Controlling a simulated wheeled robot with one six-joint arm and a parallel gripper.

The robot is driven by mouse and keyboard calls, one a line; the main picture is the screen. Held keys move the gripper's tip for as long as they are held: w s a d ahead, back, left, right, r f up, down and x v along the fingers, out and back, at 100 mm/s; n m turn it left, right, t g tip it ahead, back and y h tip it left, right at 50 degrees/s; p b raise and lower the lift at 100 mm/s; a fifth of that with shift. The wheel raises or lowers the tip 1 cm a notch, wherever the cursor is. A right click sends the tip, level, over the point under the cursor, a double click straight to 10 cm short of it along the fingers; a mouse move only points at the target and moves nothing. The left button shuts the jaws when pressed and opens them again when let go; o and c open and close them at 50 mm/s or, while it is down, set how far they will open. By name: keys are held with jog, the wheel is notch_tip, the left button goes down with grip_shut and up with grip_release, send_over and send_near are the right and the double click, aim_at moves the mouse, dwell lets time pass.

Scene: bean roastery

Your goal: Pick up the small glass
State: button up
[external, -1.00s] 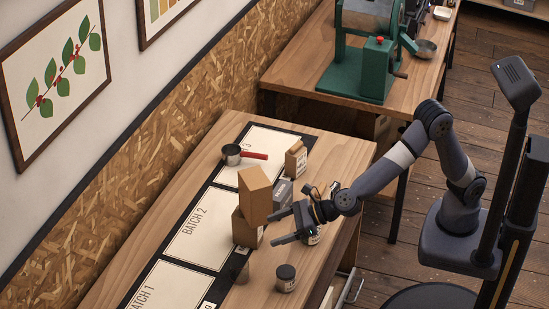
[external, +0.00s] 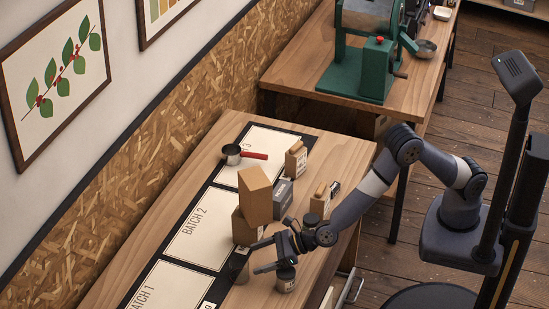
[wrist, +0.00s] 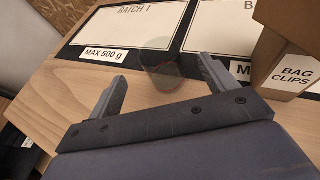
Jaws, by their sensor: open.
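The small glass (external: 241,270) is see-through and stands on the wooden table by the front edge of the dark batch mat. In the wrist view the small glass (wrist: 162,78) shows ahead of the palm, between the fingertips. My gripper (external: 255,258) is open and empty, low over the table, with its fingers pointing at the glass from the right. In the wrist view my gripper (wrist: 160,70) has one finger on each side of the glass. I cannot tell whether a finger touches it.
A cardboard box (external: 245,228) with another box (external: 256,190) tilted on top stands just behind the gripper. A dark-lidded jar (external: 286,280) stands close under the gripper's near side. A grey box (external: 282,192) and a red-handled scoop (external: 233,154) are farther back. The BATCH 1 panel (external: 150,289) is clear.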

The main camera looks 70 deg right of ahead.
aim_at(245, 262)
jog(key=shift+p+x, duration=1.1)
jog(key=shift+x, duration=1.6)
jog(key=c, duration=1.1)
